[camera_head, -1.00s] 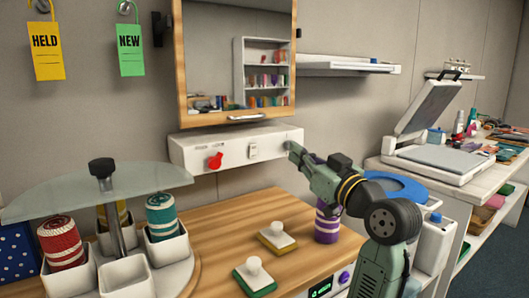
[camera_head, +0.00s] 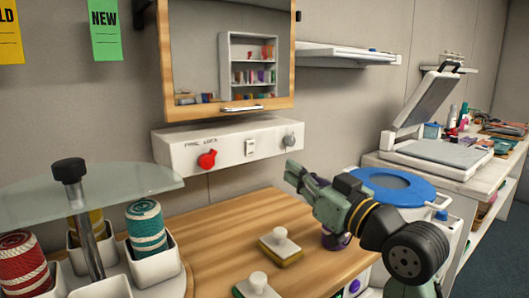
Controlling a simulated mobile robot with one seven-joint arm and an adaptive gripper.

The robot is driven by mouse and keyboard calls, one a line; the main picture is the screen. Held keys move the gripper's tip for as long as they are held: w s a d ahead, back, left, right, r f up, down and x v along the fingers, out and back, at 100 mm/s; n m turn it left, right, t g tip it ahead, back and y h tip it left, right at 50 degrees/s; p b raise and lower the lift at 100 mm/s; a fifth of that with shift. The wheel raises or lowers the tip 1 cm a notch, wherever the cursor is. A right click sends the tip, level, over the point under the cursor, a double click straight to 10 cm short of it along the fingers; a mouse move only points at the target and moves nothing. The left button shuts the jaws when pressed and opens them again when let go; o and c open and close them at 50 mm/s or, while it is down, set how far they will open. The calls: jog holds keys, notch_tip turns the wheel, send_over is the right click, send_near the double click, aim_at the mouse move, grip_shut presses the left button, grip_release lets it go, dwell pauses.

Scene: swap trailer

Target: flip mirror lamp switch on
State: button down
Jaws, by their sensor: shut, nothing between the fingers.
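A white control box (camera_head: 228,144) is fixed to the wall below the framed mirror (camera_head: 226,60). A small white rocker switch (camera_head: 250,147) sits in the middle of its front face; its position is too small to tell. A red knob (camera_head: 207,159) is left of the switch and a grey knob (camera_head: 291,140) is right of it. My gripper (camera_head: 290,172) is shut and empty, below and to the right of the switch. It is in front of the box, apart from the switch.
Two white-handled stamps (camera_head: 280,245) stand on the wooden counter (camera_head: 222,232). A carousel with thread spools (camera_head: 146,226) and a glass top (camera_head: 120,190) is at the left. A blue ring-shaped lid (camera_head: 393,187) is behind my arm. The counter's middle is clear.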

aim_at(249, 142)
jog(key=p+x, duration=0.4)
jog(key=x, duration=0.9)
jog(key=shift+r, duration=0.1)
jog(key=shift+w+a, duration=0.3)
jog(key=shift+w, duration=0.1)
jog(key=p, duration=0.1)
jog(key=r+g+p, duration=0.1)
jog(key=p, duration=0.1)
jog(key=shift+w+a+r+h, duration=0.2)
jog(key=shift+w+a+h, duration=0.15)
jog(key=shift+w+h, duration=0.05)
jog(key=shift+s+d+f, duration=0.1)
jog(key=shift+f, duration=0.25)
